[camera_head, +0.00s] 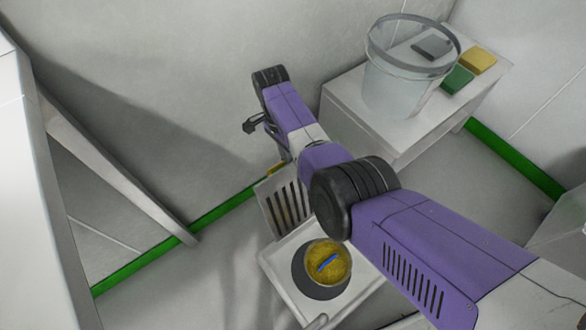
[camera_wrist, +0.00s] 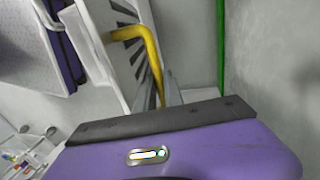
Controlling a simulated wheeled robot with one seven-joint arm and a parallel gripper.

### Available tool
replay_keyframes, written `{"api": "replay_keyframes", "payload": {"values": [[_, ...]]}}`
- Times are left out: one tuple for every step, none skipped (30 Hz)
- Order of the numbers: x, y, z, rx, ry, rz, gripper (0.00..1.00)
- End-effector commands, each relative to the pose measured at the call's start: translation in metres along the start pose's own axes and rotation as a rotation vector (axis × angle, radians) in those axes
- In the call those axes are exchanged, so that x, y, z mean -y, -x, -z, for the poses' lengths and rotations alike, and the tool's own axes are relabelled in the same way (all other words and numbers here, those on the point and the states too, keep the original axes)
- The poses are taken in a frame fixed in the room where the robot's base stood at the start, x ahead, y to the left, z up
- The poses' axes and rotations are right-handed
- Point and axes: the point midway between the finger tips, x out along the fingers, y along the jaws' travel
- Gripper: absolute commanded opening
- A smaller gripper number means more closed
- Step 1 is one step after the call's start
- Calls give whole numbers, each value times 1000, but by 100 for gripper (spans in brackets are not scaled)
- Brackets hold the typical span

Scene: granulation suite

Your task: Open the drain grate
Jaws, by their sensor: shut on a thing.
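The drain grate (camera_head: 285,207) is a pale slotted plate. It is raised steeply at the far edge of the white square drain frame (camera_head: 272,273), and its slots also show in the wrist view (camera_wrist: 142,66). Its yellow handle (camera_wrist: 150,58) is at the plate's upper edge, and a bit of it shows in the head view (camera_head: 277,168). My gripper (camera_wrist: 170,90) is shut on the yellow handle; its fingers are mostly hidden. In the uncovered drain sits a dark round ring (camera_head: 312,287) around a yellow disc (camera_head: 328,263) with a blue bar.
A white bench (camera_head: 345,115) at the back right holds a clear bucket (camera_head: 395,85), a green block (camera_head: 457,80) and a yellow block (camera_head: 477,61). A grey-white wall with green skirting (camera_head: 225,208) stands close behind the grate. A white panelled structure (camera_head: 35,190) is at left.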

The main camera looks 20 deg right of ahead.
Motion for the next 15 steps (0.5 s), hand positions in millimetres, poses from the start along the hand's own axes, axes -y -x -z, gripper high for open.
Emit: {"api": "replay_keyframes", "payload": {"values": [[3,-11,0,2,0,-8,0],[5,-11,0,2,0,-8,0],[8,-11,0,2,0,-9,0],[9,-11,0,2,0,-8,0],[11,-11,0,2,0,-8,0],[13,-11,0,2,0,-8,0],[14,-11,0,2,0,-8,0],[15,-11,0,2,0,-6,0],[17,-10,0,2,0,-4,0],[18,-10,0,2,0,-2,0],[20,-10,0,2,0,-1,0],[21,-9,0,2,0,1,0],[22,-9,-1,2,1,1,0],[22,-8,-1,2,1,2,0],[23,-8,-1,2,1,4,0]]}}
